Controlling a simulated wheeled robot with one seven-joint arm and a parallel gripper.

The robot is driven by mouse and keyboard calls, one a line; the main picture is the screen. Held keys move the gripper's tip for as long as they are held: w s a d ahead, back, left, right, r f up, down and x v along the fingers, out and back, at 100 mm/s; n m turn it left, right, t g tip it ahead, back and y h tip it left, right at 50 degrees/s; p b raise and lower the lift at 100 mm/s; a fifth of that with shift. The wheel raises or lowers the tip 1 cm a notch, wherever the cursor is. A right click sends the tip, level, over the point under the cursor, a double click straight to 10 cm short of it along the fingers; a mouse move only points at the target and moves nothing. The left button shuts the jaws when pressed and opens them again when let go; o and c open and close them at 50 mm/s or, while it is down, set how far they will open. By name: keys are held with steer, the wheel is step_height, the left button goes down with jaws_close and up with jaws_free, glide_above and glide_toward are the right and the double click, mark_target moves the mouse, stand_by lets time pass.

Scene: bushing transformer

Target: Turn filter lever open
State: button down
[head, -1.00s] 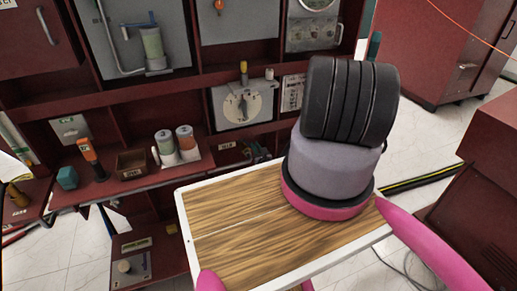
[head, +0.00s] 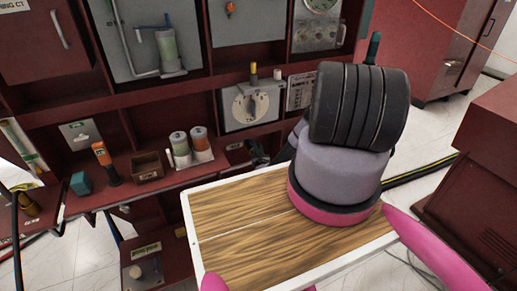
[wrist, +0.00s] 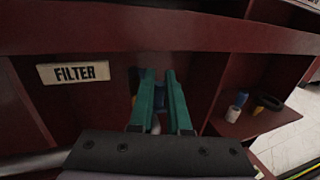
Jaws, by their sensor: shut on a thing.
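A white FILTER label (wrist: 73,73) is on the dark red panel in the wrist view. My gripper (wrist: 158,82) has its two teal fingers to the right of the label, closed around a small blue piece (wrist: 159,98), which appears to be the filter lever. Only a little of the piece shows between the fingers, so its angle and whether it is turned open cannot be told. A rounded grey part shows just below it.
To the right in the wrist view, an open compartment holds a blue-and-white bottle (wrist: 236,106) and a dark ring (wrist: 268,102). In the head view, a shelf holds two canisters (head: 190,146), an open box (head: 147,167) and an orange-topped tool (head: 104,160). A dial panel (head: 251,106) is above.

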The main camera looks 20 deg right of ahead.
steer(key=shift+a, duration=0.1)
steer(key=c, duration=0.9)
jaws_free()
steer(key=shift+o, duration=0.2)
steer(key=v, duration=1)
steer(key=shift+s, duration=0.35)
